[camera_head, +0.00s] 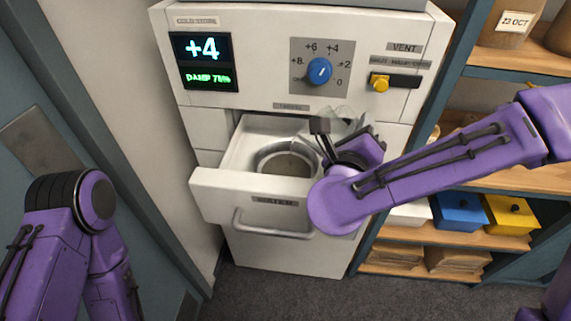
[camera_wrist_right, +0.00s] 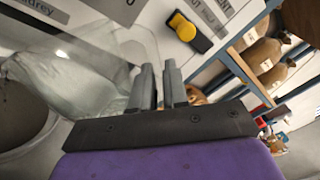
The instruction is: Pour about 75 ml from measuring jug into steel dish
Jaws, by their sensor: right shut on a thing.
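The round steel dish (camera_head: 262,168) sits in the open drawer (camera_head: 238,185) of the white cabinet, its inside grey-brown. Its rim also shows at the left of the right wrist view (camera_wrist_right: 48,128). The clear measuring jug (camera_head: 340,114) is behind and right of the dish, mostly hidden by my right gripper (camera_head: 322,140). In the right wrist view the see-through jug (camera_wrist_right: 85,70) is left of the fingers, beside the dish. My right gripper is shut on the jug, apparently by its handle. The jug's tilt and water level are unclear. My left arm is at lower left; its gripper is out of view.
The cabinet front (camera_head: 265,70) has a +4 display, a blue dial (camera_head: 319,70) and a yellow vent slider (camera_head: 380,84). Shelves at right hold a blue bin (camera_head: 459,212), a yellow bin (camera_head: 510,214) and sacks. The drawer walls stand close around the dish.

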